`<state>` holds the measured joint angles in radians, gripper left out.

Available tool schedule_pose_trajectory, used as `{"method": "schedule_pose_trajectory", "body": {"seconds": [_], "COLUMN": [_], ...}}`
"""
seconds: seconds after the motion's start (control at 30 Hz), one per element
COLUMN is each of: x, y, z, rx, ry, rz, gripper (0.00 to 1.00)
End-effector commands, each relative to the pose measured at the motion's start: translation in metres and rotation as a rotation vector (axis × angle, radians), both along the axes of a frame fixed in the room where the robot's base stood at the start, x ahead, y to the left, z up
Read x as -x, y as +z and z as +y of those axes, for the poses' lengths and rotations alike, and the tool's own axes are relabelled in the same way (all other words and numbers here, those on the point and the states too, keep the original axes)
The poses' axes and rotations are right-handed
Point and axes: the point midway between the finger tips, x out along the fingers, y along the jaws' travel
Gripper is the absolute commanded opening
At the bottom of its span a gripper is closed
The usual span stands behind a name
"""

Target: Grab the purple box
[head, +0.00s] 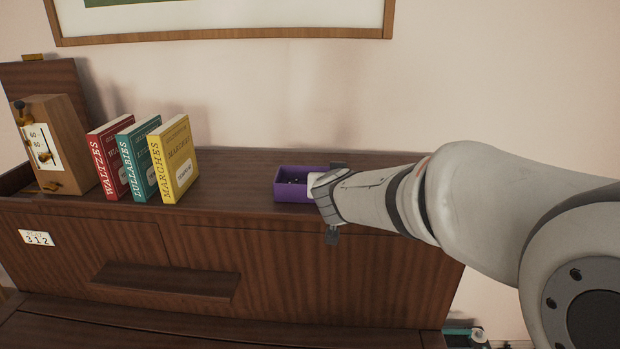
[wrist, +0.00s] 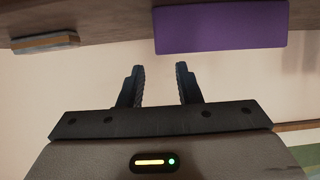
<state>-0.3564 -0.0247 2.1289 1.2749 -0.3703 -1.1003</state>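The box appears beyond the fingertips, with a gap in the picture.
The wooden cabinet (head: 240,205) stands against a pale wall. Red (head: 110,160), teal (head: 139,160) and yellow (head: 174,160) books stand left of the box, beside a wooden metronome-like device (head: 62,140). Cabinet top between books and box is clear. A framed picture (head: 230,34) hangs above.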

Motion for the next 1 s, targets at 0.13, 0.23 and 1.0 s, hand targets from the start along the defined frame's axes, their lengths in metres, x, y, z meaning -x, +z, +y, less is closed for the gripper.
{"method": "schedule_pose_trajectory", "body": {"seconds": [0.13, 0.23, 1.0], "x": [-0.007, -0.017, -0.073], "y": [-0.004, -0.009, -0.03], "z": [-0.001, -0.002, -0.004], "rx": [0.002, 0.003, 0.001], "ry": [-0.005, -0.004, -0.004], "rz": [0.0, 0.0, -0.001], "gripper": [0.31, 0.31, 0.27]}}
